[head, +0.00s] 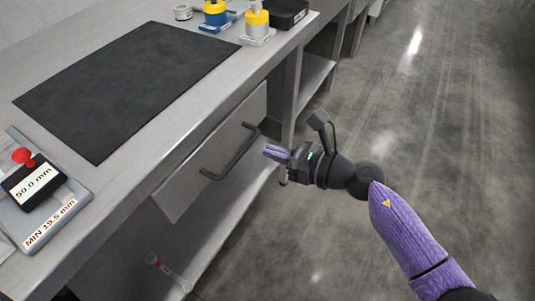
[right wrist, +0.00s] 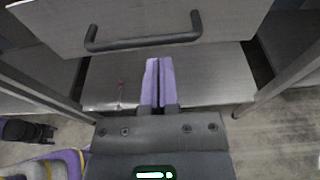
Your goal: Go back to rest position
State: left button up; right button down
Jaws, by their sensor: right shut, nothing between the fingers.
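My right gripper (head: 272,153) is shut and empty, with its purple fingers pressed together. It hangs in front of the bench, just right of the dark bar handle (head: 232,152) of a grey drawer (head: 212,160). In the right wrist view the shut fingers (right wrist: 158,80) point towards the lower shelf (right wrist: 205,82), below the handle (right wrist: 145,40), with no contact visible. My left gripper is not in view.
A dark mat (head: 130,85) lies on the bench top. Blue (head: 215,14) and yellow-topped (head: 256,20) containers stand at the back. The floor (head: 430,130) at the right is clear.

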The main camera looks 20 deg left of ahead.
jog(key=p+v, duration=0.2)
jog(key=v, duration=0.7)
jog(key=s+d+f+m+t+h+p, duration=0.15)
jog(key=d+f+m+t+h, duration=0.4)
jog(key=m, duration=0.65)
jog(key=d+f+m+t+h+p, duration=0.25)
jog(key=d+f+m, duration=0.45)
jog(key=m, duration=0.6)
jog(key=s+d+f+m+g+h+p, duration=0.2)
jog(key=s+d+f+m+g+h, duration=0.3)
jog(key=s+f+m, duration=0.7)
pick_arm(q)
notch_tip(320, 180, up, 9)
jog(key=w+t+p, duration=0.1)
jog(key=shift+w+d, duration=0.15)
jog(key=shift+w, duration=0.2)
pick_arm(e)
jog(key=s+d+f+m+g+h, duration=0.1)
jog(key=s+m+g, duration=0.3)
jog(key=s, duration=1)
jog(key=s+d+f+m+g+h, duration=0.2)
jog(key=s+f+m+g, duration=0.2)
jog(key=s, duration=1)
jog(key=m, duration=0.3)
jog(key=shift+s+f, duration=0.2)
jog(key=shift+s, duration=0.2)
